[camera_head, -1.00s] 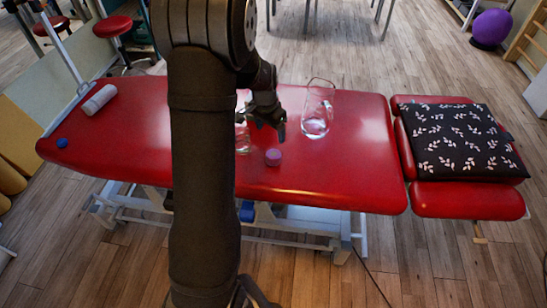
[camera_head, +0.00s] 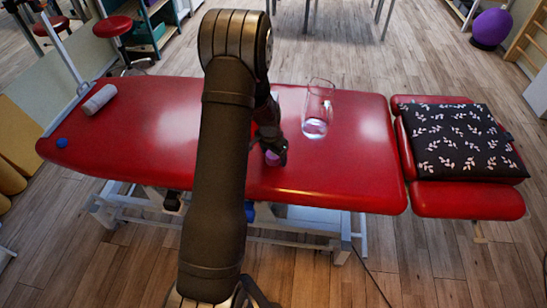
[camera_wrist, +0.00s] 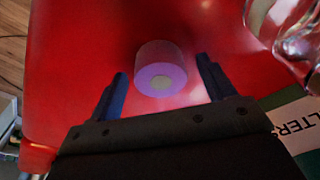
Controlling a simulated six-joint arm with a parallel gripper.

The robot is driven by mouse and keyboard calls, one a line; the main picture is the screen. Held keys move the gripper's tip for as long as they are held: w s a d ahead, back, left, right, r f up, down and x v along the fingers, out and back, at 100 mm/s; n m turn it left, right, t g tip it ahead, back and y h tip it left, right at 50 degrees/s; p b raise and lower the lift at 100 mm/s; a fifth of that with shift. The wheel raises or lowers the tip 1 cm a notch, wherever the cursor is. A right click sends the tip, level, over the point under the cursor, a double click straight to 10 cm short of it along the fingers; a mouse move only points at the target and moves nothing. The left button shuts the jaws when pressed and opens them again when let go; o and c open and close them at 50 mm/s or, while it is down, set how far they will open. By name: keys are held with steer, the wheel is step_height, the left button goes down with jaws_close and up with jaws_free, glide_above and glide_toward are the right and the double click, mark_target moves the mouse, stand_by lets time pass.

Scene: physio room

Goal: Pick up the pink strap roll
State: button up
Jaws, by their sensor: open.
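The pink strap roll (camera_head: 276,158) lies on the red treatment table (camera_head: 340,180), partly hidden by my gripper in the head view. My gripper (camera_head: 270,152) is low over the table at the roll. In the wrist view my gripper (camera_wrist: 162,82) is open, with one finger on each side of the roll's near end. A gap shows between the roll and each finger. I cannot tell whether the fingers touch the table.
A clear glass pitcher (camera_head: 317,112) stands close to the right of my gripper; its glass (camera_wrist: 290,30) fills the wrist view's upper right. A white roll (camera_head: 98,99) and a blue piece (camera_head: 62,143) lie at the table's left. A patterned black cushion (camera_head: 462,140) lies at the right.

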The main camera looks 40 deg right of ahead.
steer(key=shift+f, duration=0.35)
steer(key=shift+c, duration=0.5)
steer(key=c, duration=1)
steer(key=shift+r, duration=0.2)
